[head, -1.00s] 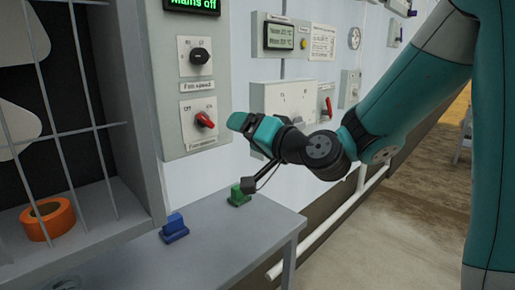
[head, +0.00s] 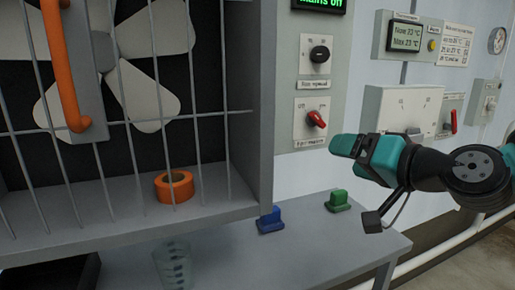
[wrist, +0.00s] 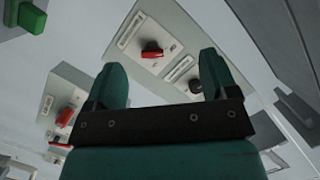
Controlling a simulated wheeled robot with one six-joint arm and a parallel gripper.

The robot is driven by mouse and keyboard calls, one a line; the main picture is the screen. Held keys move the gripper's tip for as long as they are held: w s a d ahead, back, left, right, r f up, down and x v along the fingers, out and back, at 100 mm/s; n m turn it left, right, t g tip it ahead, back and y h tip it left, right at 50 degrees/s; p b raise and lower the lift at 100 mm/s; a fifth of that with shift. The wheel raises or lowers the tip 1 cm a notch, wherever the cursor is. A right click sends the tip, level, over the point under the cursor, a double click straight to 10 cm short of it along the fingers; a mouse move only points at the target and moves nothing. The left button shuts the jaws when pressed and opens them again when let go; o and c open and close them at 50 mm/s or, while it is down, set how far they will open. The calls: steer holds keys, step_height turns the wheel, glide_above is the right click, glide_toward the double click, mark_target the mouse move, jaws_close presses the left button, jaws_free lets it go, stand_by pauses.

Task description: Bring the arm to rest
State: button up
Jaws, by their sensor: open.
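My gripper (head: 348,148) is held out in front of the wall panels, just right of and below the red rotary knob (head: 316,119). Its jaws are open and empty. In the wrist view the two fingers of my gripper (wrist: 161,75) stand apart, with a red knob (wrist: 153,50) beyond them. In the head view no contact with the knob shows. My arm (head: 470,172) reaches in from the right edge.
A "Mains on" display (head: 319,3) and a black knob (head: 319,54) sit above the red knob. A fan cage (head: 225,160) with an orange tape roll (head: 174,186) stands left. A blue block (head: 270,220) and green block (head: 338,201) sit on the grey bench (head: 310,243).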

steer(key=s+a+f+n+g, duration=0.6)
steer(key=s+a+g, duration=0.15)
steer(key=s, duration=0.35)
steer(key=s+d+f+n+g+h, duration=0.2)
steer(key=s+f+n+g+h, duration=0.15)
steer(key=s+g, duration=0.45)
step_height(320, 180, up, 14)
steer(key=s+t+p, duration=0.1)
steer(key=s+p, duration=0.1)
steer(key=p, duration=1.1)
steer(key=shift+d+r+t+p, duration=0.15)
steer(key=shift+d+t+p, duration=0.2)
